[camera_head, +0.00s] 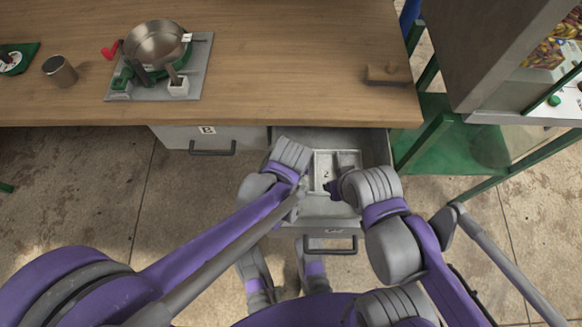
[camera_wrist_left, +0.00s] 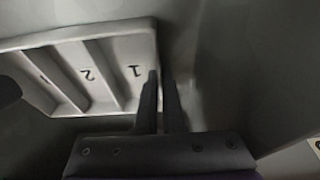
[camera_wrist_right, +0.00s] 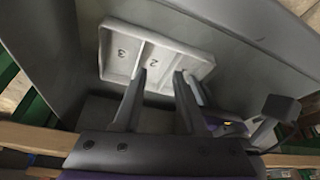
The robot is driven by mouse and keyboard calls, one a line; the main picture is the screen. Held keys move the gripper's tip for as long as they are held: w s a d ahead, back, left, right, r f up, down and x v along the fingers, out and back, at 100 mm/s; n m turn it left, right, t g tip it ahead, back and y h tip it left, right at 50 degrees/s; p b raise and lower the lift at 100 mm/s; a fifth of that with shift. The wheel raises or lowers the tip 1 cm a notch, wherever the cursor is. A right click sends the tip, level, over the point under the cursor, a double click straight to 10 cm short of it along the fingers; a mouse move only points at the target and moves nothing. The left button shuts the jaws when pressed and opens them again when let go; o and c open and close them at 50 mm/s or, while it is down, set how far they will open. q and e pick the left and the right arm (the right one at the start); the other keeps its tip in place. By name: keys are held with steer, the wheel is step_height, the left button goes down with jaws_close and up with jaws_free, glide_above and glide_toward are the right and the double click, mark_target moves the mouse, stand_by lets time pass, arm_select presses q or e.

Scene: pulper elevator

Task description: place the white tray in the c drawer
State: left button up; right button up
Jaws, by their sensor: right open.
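The white tray (camera_head: 347,158), with numbered compartments, is inside the open drawer (camera_head: 376,150) below the table's right part. I cannot tell whether it rests on the drawer floor. The drawer's front label is too small to read. My left gripper (camera_wrist_left: 160,78) has its fingers close together on either side of the tray's end wall (camera_wrist_left: 135,34), beside compartment 1. In the head view its fingertips are mostly hidden. My right gripper (camera_wrist_right: 161,76) is open, its fingertips apart over the tray (camera_wrist_right: 118,52) near compartment 2, with nothing visible between them.
A shut drawer labelled B (camera_head: 190,137) is left of the open one. The wooden table (camera_head: 290,60) carries a metal pan device (camera_head: 155,45), a cup (camera_head: 60,71) and a wooden block (camera_head: 388,74). A green metal frame (camera_head: 440,140) stands close on the right.

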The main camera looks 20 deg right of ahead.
arm_select(q)
steer(key=o, duration=0.4)
steer(key=shift+r, duration=0.3)
steer(key=p+v, duration=0.4)
steer(key=v, duration=0.7)
steer(key=shift+s+r, duration=0.15)
steer(key=shift+r, duration=0.25)
steer(key=shift+a, duration=0.1)
steer(key=s+a+n, duration=0.1)
steer(key=s+a, duration=0.1)
steer(key=a, duration=0.6)
steer(key=s+a+n+t, duration=0.1)
steer(key=s+a, duration=0.1)
steer(key=a, duration=0.7)
steer(key=s+a+n+y, duration=0.1)
steer(key=s+a, duration=0.1)
steer(key=a, duration=0.6)
steer(key=shift+s+a+r+t, duration=0.1)
steer(key=shift+a+r+t, duration=0.1)
steer(key=shift+a+t, duration=0.15)
